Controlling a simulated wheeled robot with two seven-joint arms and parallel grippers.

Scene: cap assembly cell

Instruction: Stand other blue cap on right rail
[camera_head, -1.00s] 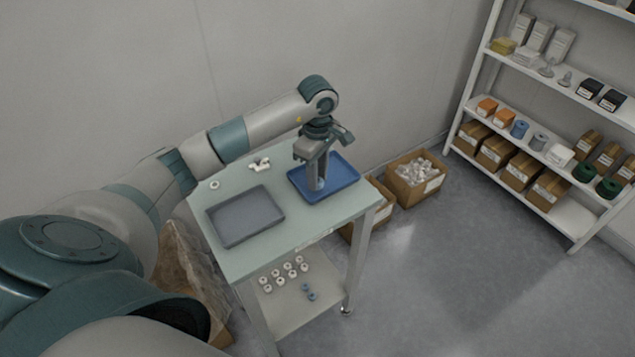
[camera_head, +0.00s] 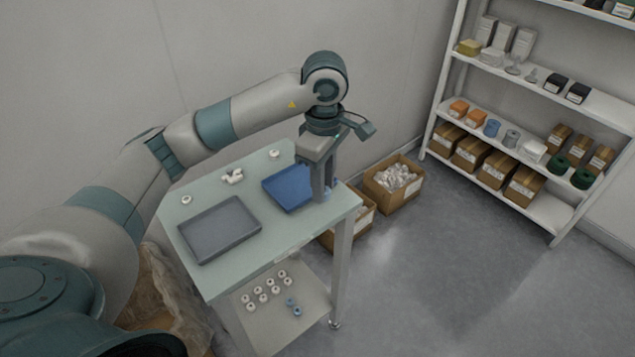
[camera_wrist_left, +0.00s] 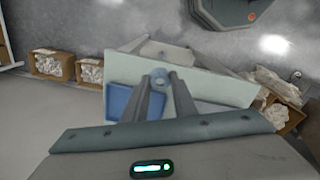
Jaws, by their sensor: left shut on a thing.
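My left gripper (camera_head: 322,196) points down at the right end of the blue tray (camera_head: 280,190), near the table's right edge. In the left wrist view its fingers (camera_wrist_left: 163,84) close in on a small round blue-grey piece (camera_wrist_left: 160,80), which looks like a blue cap. The head view hides this piece behind the fingers. I cannot make out a right rail. My right gripper is not in view.
A grey tray (camera_head: 220,228) lies on the green table (camera_head: 188,225). Small white parts (camera_head: 232,176) stand behind it. Open cardboard boxes (camera_head: 392,184) stand on the floor right of the table. A stocked shelf rack (camera_head: 520,140) is farther right, with clear floor between.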

